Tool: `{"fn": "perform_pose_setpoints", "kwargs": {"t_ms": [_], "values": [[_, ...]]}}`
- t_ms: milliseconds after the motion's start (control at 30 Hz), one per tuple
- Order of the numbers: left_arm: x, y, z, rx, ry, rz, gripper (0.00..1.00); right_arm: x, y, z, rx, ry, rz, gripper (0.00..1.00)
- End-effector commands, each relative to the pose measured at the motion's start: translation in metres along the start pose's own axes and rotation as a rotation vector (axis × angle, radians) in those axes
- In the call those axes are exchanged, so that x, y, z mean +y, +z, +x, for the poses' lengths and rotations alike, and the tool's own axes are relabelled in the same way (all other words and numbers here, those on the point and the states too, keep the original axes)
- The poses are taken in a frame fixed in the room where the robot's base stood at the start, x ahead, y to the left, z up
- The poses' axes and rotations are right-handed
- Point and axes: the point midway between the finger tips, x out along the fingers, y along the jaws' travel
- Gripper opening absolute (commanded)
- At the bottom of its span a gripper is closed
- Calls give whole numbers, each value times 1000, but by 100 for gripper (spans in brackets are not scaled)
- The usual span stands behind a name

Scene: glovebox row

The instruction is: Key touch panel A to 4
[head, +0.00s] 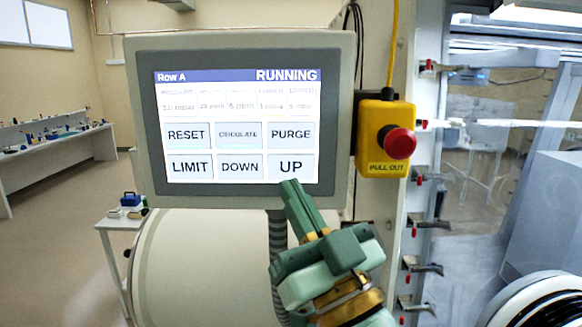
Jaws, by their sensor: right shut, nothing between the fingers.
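Touch panel A (237,105) stands in front of me with its screen lit. Its header reads Row A and RUNNING. Below are small readings too blurred to read surely, then the buttons RESET, CIRCULATE, PURGE, LIMIT, DOWN and UP (291,166). My right gripper (290,184) is shut and empty. Its green fingertips overlap the lower edge of the screen just below the UP button; I cannot tell whether they touch the glass. My left gripper is not in view.
A yellow box with a red stop button (399,143) hangs just right of the panel. Glovebox windows and latches fill the right side. A small white table (118,219) stands at lower left, and a long bench (55,143) farther back. Open floor lies at left.

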Motion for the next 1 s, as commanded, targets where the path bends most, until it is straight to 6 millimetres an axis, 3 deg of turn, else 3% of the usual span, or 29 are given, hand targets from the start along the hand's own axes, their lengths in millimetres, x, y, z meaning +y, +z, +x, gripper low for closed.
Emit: {"fn": "perform_pose_setpoints", "kwargs": {"t_ms": [67, 200, 233, 1000], "values": [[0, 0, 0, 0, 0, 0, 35, 0, 0, 0, 0, 0, 0, 0], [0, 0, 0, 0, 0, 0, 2, 0, 0, 0, 0, 0, 0, 0], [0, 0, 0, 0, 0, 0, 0, 0, 0, 0, 0, 0, 0, 0], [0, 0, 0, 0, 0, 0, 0, 0, 0, 0, 0, 0, 0, 0]]}}
